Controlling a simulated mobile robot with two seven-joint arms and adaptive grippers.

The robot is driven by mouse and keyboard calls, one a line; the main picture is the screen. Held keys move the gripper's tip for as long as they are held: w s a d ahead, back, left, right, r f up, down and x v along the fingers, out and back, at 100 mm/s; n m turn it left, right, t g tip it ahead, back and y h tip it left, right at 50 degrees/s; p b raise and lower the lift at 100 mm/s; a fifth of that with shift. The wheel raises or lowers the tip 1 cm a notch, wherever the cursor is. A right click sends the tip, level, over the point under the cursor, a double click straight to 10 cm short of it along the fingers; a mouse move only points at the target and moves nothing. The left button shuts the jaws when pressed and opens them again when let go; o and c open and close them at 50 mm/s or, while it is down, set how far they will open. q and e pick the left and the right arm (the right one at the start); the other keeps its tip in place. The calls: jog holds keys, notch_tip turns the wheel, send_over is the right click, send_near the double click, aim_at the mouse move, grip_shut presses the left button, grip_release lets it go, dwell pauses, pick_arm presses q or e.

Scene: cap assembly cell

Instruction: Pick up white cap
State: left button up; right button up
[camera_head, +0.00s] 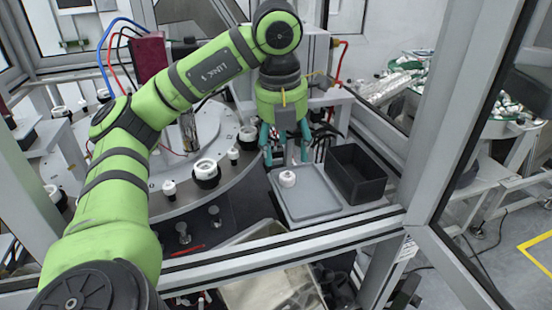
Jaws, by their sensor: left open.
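The white cap (287,178) sits on the grey tray (322,206), near the tray's left side. My left arm reaches in from the left and over the round machine table. My left gripper (286,154) points down with its teal fingers apart. In the picture it hangs just above the white cap, and nothing shows between its fingers. The exact height of the fingertips over the cap is hard to tell. My right gripper does not show.
A black bin (357,174) stands right beside the tray. The round table (228,180) at the left carries several white-and-black cap parts. A metal frame bar (290,247) runs across the front, and a glass-panelled post rises at the right.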

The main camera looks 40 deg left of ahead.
aim_at(287, 173)
pick_arm(q)
jog(key=f+b, duration=0.1)
jog(key=f, duration=0.1)
jog(key=w+f, duration=0.1)
jog(key=f, duration=0.1)
jog(key=shift+w+a+b, duration=0.15)
jog(key=shift+b, duration=0.25)
jog(key=f, duration=0.2)
jog(key=shift+a+f, duration=0.2)
jog(key=shift+f, duration=0.15)
jog(key=shift+w+f, duration=0.15)
jog(key=shift+f, duration=0.05)
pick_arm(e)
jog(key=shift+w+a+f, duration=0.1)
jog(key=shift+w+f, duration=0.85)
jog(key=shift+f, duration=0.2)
pick_arm(q)
jog(key=c, duration=0.7)
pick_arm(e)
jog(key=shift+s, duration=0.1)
